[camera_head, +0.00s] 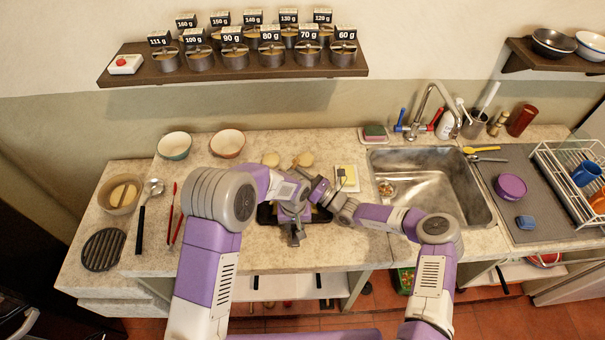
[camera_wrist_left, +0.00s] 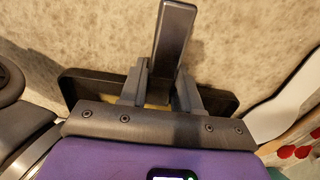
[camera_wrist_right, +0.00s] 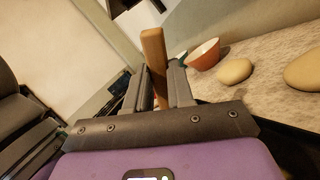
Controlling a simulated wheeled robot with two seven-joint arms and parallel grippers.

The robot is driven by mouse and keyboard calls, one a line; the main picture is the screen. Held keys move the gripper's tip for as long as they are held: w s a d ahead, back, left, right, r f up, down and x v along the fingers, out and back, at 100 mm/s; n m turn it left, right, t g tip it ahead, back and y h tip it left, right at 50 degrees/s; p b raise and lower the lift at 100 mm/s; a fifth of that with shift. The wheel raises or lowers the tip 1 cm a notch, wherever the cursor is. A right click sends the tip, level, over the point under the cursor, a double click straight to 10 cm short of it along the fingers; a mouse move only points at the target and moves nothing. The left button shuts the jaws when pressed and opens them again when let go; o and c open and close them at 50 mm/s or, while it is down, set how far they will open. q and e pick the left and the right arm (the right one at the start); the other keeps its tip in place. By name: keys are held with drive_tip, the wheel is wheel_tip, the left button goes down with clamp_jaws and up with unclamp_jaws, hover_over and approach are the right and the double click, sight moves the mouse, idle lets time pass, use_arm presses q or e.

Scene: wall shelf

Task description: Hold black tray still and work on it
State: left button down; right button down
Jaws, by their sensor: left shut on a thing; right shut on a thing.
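The black tray (camera_head: 264,214) lies on the counter in front of me, mostly hidden under my arms. In the left wrist view its dark rim (camera_wrist_left: 76,90) spans behind the fingers, with a little yellow inside. My left gripper (camera_head: 295,238) is at the tray's near side, shut on its dark grey handle (camera_wrist_left: 174,42), which stands between the fingers (camera_wrist_left: 160,82). My right gripper (camera_head: 308,180) is above the tray's far side. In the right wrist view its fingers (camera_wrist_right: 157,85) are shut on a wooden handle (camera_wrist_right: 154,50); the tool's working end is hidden.
Two round buns (camera_head: 271,159) lie behind the tray, with a bowl (camera_head: 227,143) farther left. A yellow-and-white block (camera_head: 346,178) stands right, before the sink (camera_head: 430,180). Labelled canisters line the wall shelf (camera_head: 240,75).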

drive_tip(key=shift+w+d, duration=1.3)
drive_tip(key=shift+d, duration=6.35)
approach(296, 158)
drive_tip(key=w+a+f, duration=0.1)
drive_tip(key=w+a, duration=0.4)
drive_tip(key=a, duration=0.3)
drive_tip(key=shift+w+f, duration=0.15)
drive_tip(key=shift+f, duration=0.2)
drive_tip(key=shift+r, duration=3)
drive_tip(key=shift+r, duration=1.5)
